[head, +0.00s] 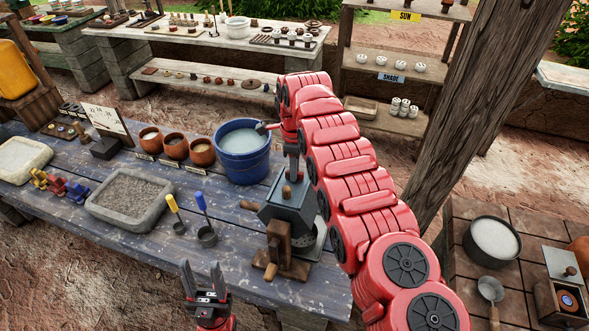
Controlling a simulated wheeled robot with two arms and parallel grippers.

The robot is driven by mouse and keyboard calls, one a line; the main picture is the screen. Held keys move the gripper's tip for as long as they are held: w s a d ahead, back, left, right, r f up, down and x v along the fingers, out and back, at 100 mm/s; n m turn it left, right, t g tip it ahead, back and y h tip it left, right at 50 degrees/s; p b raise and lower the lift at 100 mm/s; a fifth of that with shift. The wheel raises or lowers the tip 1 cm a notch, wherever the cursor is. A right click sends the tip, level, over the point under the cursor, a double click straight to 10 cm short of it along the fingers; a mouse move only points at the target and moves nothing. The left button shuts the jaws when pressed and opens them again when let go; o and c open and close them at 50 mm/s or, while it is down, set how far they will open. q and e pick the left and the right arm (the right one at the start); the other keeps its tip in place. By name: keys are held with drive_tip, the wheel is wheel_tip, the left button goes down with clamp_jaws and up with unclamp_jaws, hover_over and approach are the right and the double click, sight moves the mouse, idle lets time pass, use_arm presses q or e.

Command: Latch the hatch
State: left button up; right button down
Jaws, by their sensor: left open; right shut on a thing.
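A grey metal hopper-like device (290,211) on a wooden stand (284,256) sits at the right end of the blue table. It seems to carry the hatch, but I cannot make out a separate latch. A small wooden knob (287,191) shows at its top. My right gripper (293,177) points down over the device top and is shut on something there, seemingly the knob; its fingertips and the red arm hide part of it. My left gripper (202,279) is open and empty, fingers up, in front of the table's near edge, well apart from the device.
A blue water bucket (242,152) stands close behind the device. Two ladles (204,228), a stone tray (130,197) and several clay pots (176,147) lie to the left on the table (60,222). A wooden post (458,110) rises right of my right arm.

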drive_tip(key=shift+m, duration=0.7)
drive_tip(key=c, duration=0.8)
unclamp_jaws()
drive_tip(key=shift+c, duration=0.2)
